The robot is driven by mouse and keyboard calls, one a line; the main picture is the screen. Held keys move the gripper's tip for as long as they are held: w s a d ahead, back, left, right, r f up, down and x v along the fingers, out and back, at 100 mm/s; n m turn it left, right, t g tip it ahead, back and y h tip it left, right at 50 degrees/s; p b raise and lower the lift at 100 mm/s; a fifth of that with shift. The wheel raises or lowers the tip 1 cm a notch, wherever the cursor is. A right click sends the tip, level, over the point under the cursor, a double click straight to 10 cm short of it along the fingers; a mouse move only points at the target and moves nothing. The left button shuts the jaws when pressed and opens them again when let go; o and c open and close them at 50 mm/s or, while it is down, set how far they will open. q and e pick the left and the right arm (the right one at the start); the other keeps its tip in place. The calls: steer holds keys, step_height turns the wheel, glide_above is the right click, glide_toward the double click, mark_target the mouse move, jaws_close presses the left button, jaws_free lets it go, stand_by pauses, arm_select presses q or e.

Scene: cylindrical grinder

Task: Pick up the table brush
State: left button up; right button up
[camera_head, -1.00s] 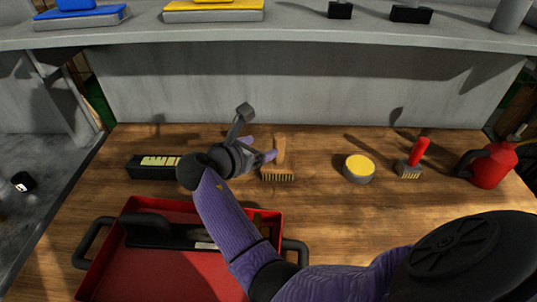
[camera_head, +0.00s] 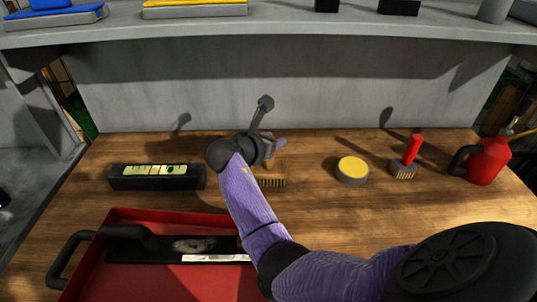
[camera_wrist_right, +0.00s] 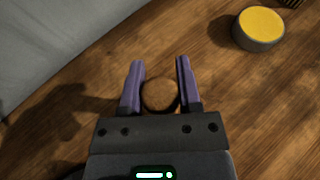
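The table brush (camera_head: 271,181), wooden with pale bristles, stands upright on the wooden table near the middle of the head view. My right gripper (camera_head: 274,148) is over it and hides most of its handle. In the right wrist view, the round brown end of the brush handle (camera_wrist_right: 159,95) lies between the two purple fingers of my right gripper (camera_wrist_right: 159,66). The fingers look open, one on each side of the handle; firm contact is not visible. My left gripper is not in view.
A yellow-topped round tin (camera_head: 352,171), a red-handled brush (camera_head: 405,162) and a red oil can (camera_head: 486,162) stand to the right. A black level (camera_head: 156,184) lies left. A red tray (camera_head: 125,217) is in front. A grey wall and shelf (camera_head: 290,27) rise behind.

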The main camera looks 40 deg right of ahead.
jaws_close()
stand_by(1.0)
